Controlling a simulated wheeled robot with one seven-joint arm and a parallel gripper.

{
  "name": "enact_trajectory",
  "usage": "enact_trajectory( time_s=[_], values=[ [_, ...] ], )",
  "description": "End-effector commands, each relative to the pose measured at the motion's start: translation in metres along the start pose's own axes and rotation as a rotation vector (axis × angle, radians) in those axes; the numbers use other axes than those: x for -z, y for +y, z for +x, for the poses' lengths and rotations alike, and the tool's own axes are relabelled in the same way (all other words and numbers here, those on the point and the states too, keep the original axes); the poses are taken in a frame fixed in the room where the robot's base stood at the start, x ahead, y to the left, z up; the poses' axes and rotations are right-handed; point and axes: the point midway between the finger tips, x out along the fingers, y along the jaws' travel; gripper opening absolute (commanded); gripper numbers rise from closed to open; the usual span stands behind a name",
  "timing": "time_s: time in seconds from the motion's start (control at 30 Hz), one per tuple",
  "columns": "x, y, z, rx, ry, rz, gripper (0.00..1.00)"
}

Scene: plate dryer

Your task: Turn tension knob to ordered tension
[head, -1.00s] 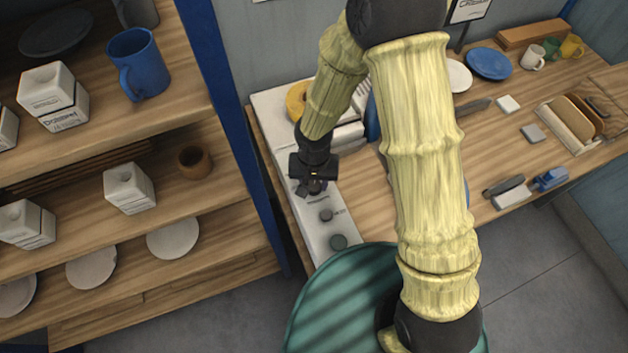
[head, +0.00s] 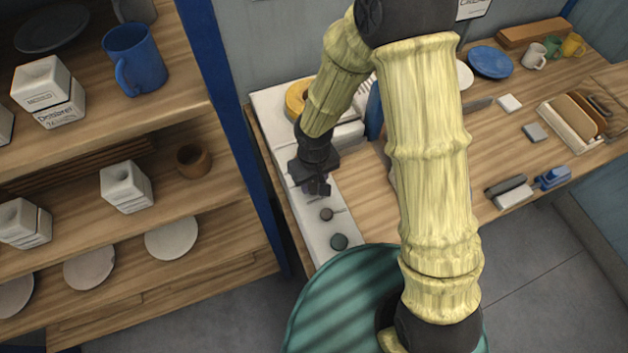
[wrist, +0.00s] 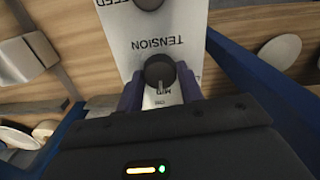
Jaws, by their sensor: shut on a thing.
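The tension knob (wrist: 160,72) is a dark round knob with a pale pointer line. It sits on the light panel (wrist: 182,24) under the upside-down word TENSION in the wrist view. The pointer faces the bottom of that picture, near small lettering that I cannot fully read. My gripper (wrist: 160,88) has one finger on each side of the knob and is shut on it. In the head view my gripper (head: 316,187) is over the panel's left part and hides the knob.
Another dark knob (wrist: 148,3) is by the word SPEED in the wrist view. Two knobs (head: 326,214) (head: 339,241) show nearer on the panel in the head view. A shelf post (head: 245,130) stands close at the left. Blue plate (head: 490,61) and cups lie at the back right.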

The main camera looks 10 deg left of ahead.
Motion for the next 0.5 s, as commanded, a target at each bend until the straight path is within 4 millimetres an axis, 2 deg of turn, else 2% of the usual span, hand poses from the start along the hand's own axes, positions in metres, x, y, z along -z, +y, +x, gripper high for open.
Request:
enact_trajectory(
  time_s=[0.5],
  values=[
    [-0.0006, -0.0002, -0.0004, 0.001, -0.001, -0.489, 0.14]
  ],
)
